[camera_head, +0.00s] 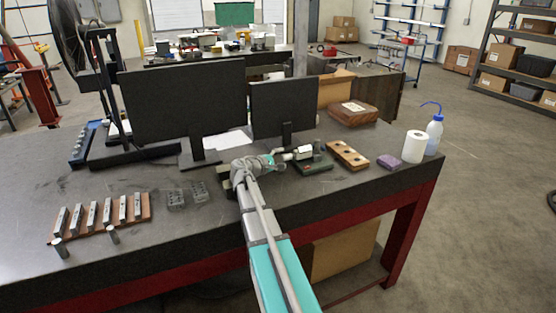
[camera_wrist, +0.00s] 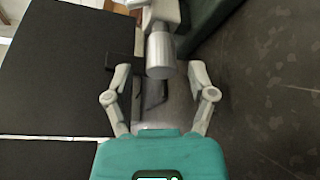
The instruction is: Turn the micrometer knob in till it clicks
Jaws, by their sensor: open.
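The micrometer (camera_head: 303,152) sits in a stand with a dark green base (camera_head: 318,167) on the bench. In the wrist view its silver cylindrical knob (camera_wrist: 160,56) points toward me, with the lighter micrometer body (camera_wrist: 160,12) behind it. My gripper (camera_wrist: 159,76) is open. One finger is on each side of the knob's near end, with a visible gap on both sides. In the head view my gripper (camera_head: 284,157) is just left of the micrometer. Its fingers are too small there to make out.
Two dark monitors (camera_head: 185,103) stand behind my arm. A wooden block with holes (camera_head: 347,155), a purple block (camera_head: 388,161), a white roll (camera_head: 414,147) and a wash bottle (camera_head: 434,135) are on the right. A wooden rack of metal pieces (camera_head: 145,207) lies left.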

